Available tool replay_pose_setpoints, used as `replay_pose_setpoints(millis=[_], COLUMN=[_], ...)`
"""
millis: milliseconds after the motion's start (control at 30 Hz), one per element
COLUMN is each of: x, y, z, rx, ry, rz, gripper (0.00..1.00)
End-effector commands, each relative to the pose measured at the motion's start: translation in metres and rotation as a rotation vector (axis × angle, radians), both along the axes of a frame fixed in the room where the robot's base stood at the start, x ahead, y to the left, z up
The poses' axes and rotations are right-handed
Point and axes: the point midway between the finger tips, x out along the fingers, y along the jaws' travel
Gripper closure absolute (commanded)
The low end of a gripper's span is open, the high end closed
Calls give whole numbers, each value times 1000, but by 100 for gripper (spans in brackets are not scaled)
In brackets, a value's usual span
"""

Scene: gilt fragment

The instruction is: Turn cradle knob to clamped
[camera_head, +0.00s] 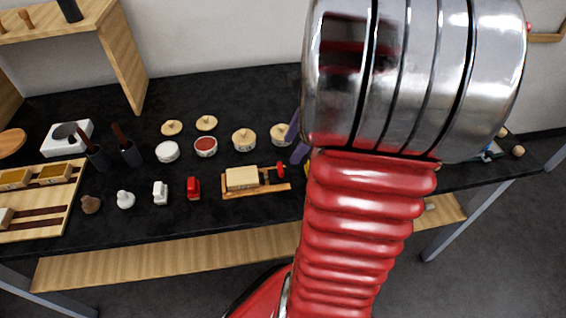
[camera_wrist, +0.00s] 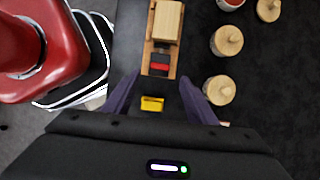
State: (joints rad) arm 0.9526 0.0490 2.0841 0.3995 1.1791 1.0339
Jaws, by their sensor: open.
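The cradle (camera_head: 256,192) is a wooden base holding a pale block (camera_head: 242,178), near the front of the black table. The cradle (camera_wrist: 147,58) and block (camera_wrist: 167,21) also show at the top of the wrist view. The red knob (camera_head: 281,170) is at the cradle's right end. In the wrist view the knob (camera_wrist: 160,67) is a red bar lying across the base, beside a dark part. My gripper (camera_wrist: 159,79) is open, its purple fingers apart on either side of the knob's line. No contact shows. In the head view my arm hides most of the gripper.
A small yellow piece (camera_wrist: 152,104) lies between the fingers, nearer the palm. Lidded round pots (camera_head: 244,140) stand behind the cradle. A red item (camera_head: 194,188) and a white item (camera_head: 160,193) stand left of it. A wooden shelf (camera_head: 124,60) rises at back left.

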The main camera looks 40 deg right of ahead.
Motion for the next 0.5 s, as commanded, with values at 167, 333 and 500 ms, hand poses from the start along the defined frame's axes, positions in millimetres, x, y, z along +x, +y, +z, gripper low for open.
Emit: replay_pose_setpoints(millis=[167,333,500], x=[6,11,16], y=[10,18,24], z=[-27,-51,-68], rx=[3,4,2], ry=[3,4,2], rz=[3,1,1], gripper=[48,48,48])
